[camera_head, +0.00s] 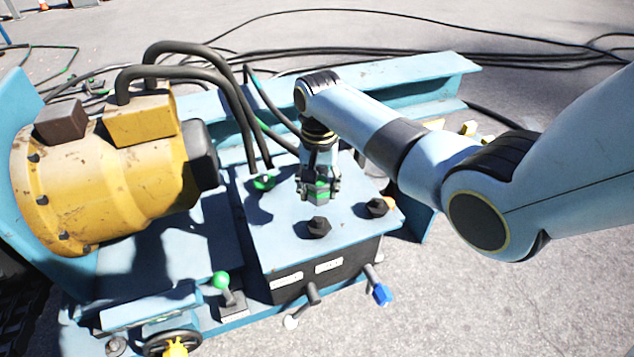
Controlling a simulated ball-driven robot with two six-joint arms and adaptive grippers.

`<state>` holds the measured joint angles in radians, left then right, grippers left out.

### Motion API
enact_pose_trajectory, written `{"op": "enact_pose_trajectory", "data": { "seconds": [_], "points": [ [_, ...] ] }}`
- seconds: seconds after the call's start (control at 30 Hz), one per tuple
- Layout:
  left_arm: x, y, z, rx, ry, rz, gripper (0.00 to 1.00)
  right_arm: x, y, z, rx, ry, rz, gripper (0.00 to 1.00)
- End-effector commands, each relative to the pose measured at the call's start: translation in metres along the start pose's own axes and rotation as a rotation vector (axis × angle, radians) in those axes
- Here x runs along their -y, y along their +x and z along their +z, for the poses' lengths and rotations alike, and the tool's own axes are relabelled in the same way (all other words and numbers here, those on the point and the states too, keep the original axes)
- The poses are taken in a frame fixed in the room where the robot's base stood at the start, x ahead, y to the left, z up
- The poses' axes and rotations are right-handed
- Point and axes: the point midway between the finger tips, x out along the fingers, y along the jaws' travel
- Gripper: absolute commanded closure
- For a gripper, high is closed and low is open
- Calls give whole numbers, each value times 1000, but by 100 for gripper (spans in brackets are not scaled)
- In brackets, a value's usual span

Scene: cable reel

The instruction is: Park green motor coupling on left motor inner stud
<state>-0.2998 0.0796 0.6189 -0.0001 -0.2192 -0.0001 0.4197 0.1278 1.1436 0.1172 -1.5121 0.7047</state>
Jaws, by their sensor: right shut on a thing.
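My right gripper (318,193) points down over the blue top plate (285,235) of the valve box, shut on a green coupling (319,187). Its fingers hide part of the coupling, and I cannot tell whether it touches a stud below. A black hose runs down behind the gripper from the upper left. Two dark studs stand bare on the plate, one in front (318,227) and one to the right (377,207). My left gripper is not in view.
A yellow motor (110,185) fills the left, with thick black hoses (190,50) arching from it. A blue beam (400,75) lies behind. A green-knobbed lever (221,281) and a blue-tipped handle (381,293) stick out in front. The ground at right is clear.

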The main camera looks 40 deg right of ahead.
Motion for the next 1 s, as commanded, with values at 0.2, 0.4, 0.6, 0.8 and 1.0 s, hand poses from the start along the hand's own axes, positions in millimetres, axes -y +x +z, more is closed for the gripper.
{"op": "enact_pose_trajectory", "data": {
  "seconds": [0.2,0.4,0.6,0.8,1.0],
  "points": [
    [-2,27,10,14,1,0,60,-1,26,0,1,1,1,95],
    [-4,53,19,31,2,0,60,-1,50,1,2,1,2,95],
    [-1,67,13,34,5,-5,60,0,70,0,2,2,1,95],
    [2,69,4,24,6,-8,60,0,79,0,0,2,-1,95],
    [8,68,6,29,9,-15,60,0,79,-1,-1,2,-2,95]
  ]
}}
